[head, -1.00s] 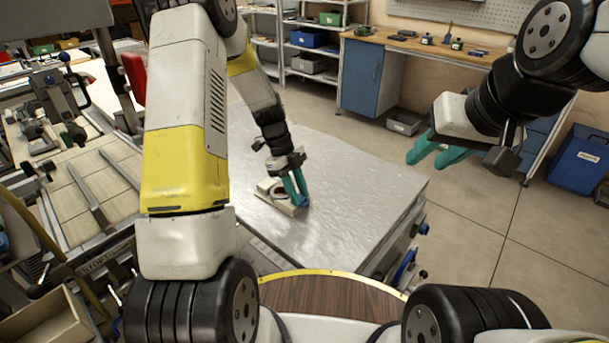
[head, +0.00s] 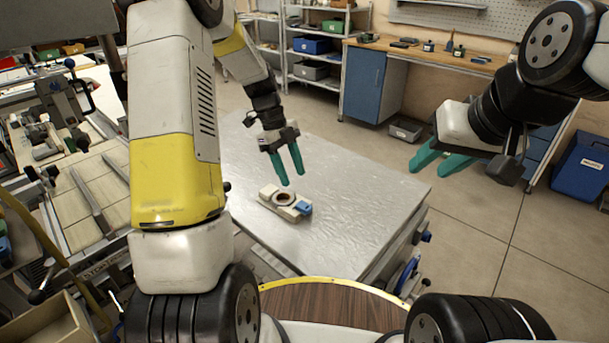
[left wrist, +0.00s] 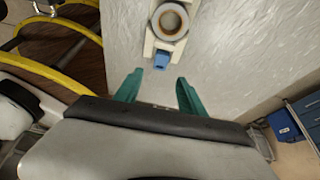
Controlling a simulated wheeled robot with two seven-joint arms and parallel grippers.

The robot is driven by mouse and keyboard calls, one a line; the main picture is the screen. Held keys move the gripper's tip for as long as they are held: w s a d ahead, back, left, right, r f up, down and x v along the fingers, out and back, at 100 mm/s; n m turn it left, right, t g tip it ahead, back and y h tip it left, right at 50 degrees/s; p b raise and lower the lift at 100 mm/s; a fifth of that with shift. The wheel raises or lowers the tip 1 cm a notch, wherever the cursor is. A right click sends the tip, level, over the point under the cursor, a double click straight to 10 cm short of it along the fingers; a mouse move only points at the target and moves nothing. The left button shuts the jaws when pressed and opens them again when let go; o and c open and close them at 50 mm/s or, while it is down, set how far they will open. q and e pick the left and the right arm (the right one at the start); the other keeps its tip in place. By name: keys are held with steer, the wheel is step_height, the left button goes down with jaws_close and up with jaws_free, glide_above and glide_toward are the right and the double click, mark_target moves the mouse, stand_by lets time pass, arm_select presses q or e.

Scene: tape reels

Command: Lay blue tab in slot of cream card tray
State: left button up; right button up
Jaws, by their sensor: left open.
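The cream card tray (head: 270,196) lies on the metal table. A round reel (head: 285,199) with a brown core sits on it; it also shows in the left wrist view (left wrist: 170,20). The blue tab (head: 304,208) is at the tray's right end in the head view, and at its near end in the left wrist view (left wrist: 161,61). I cannot tell how deep the tab sits in the slot. My left gripper (head: 290,180) is open and empty, above and behind the tray, apart from the tab. My right gripper (head: 426,168) is raised at the right, away from the tray, its fingers apart.
The metal table (head: 350,190) is clear around the tray. A workbench with a blue cabinet (head: 363,84) stands behind. A cluttered bench (head: 85,190) is at the left, and a blue bin (head: 582,165) is on the floor at the right.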

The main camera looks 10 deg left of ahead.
arm_select(q)
steer(key=s+r+n+t+y, duration=0.1)
steer(key=s+r+n+t, duration=0.1)
steer(key=s+r+n, duration=0.45)
steer(key=s+r+n+t, duration=0.2)
steer(key=r+n, duration=0.2)
steer(key=r, duration=0.6)
steer(key=s+r+n+t, duration=0.3)
steer(key=s+n+t, duration=0.1)
steer(key=s+n, duration=0.9)
steer(key=shift+a+y, duration=0.3)
steer(key=shift+a, duration=0.1)
